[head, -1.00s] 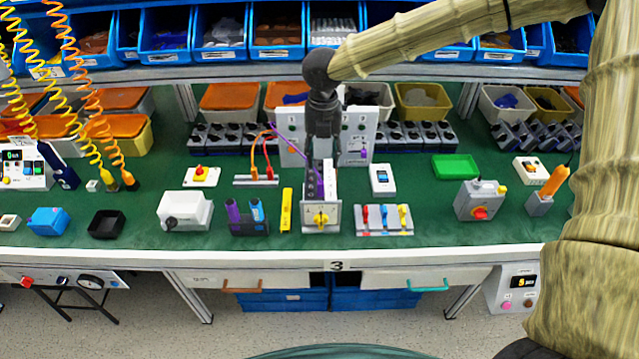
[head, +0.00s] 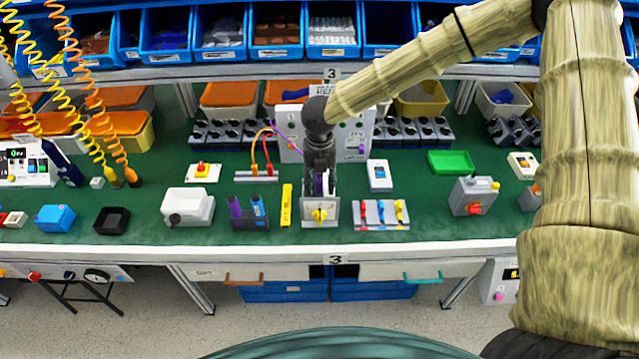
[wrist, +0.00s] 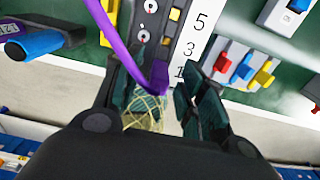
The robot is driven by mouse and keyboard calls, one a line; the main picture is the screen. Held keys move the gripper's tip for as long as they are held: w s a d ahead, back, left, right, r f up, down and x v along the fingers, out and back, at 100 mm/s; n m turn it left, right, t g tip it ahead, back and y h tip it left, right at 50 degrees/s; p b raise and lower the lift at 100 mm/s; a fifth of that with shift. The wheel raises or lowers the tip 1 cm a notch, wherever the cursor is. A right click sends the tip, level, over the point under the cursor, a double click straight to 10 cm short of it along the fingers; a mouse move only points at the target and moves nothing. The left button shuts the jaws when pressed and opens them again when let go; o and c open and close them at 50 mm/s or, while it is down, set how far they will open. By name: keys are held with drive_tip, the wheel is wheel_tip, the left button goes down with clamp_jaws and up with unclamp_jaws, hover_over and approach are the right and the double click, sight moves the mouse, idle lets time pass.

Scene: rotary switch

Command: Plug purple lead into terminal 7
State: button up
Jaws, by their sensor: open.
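The purple lead (wrist: 128,50) runs from the top of the wrist view down to a thick purple end (wrist: 159,80) by the left finger, between the two fingertips. My gripper (wrist: 172,98) is open, with its fingers apart on either side of that end. The terminal strip (wrist: 188,12) carries a white label with 5, 3 and 1 showing; number 7 is out of the wrist view. In the head view my gripper (head: 320,186) hangs over the grey rotary switch unit (head: 310,213) with its yellow knob and hides most of the terminals.
A grey box with red, blue and yellow levers (head: 380,213) stands right of the switch unit. A yellow bar (head: 287,205) and a holder with purple and blue tools (head: 248,212) stand left. A grey panel (head: 290,122) with leads rises behind.

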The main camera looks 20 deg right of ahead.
drive_tip(key=shift+c, duration=0.5)
drive_tip(key=c, duration=0.8)
drive_tip(key=shift+r, duration=0.15)
